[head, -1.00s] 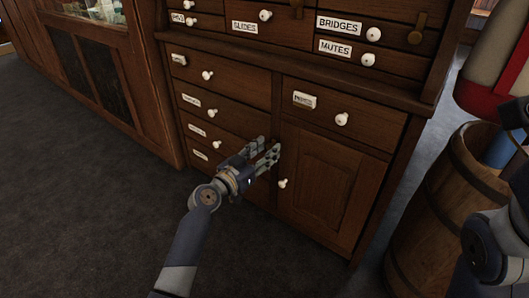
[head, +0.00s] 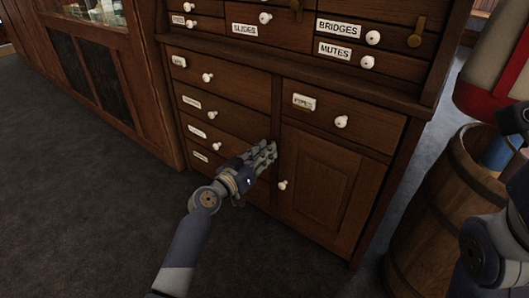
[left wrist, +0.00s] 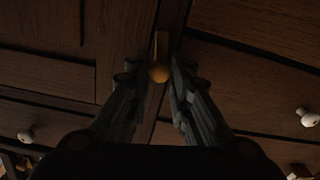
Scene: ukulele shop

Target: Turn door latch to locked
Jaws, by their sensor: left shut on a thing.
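My left gripper (head: 268,153) reaches the front of the wooden cabinet, at the post left of the lower door (head: 323,178). In the left wrist view its fingers (left wrist: 160,90) are closed in on both sides of a brass latch (left wrist: 159,72) with a rounded end and a narrow bar. The bar lies nearly straight up and down in that picture. In the head view the fingers hide this latch. The lower door sits shut, with a white knob (head: 283,184) just right of the gripper. My right gripper is not in view.
Labelled drawers with white knobs (head: 217,146) lie left of and above the door. Another brass latch (head: 417,33) hangs at the upper right of the cabinet. A wooden barrel (head: 437,215) stands close at the right. The carpet (head: 90,200) at left is clear.

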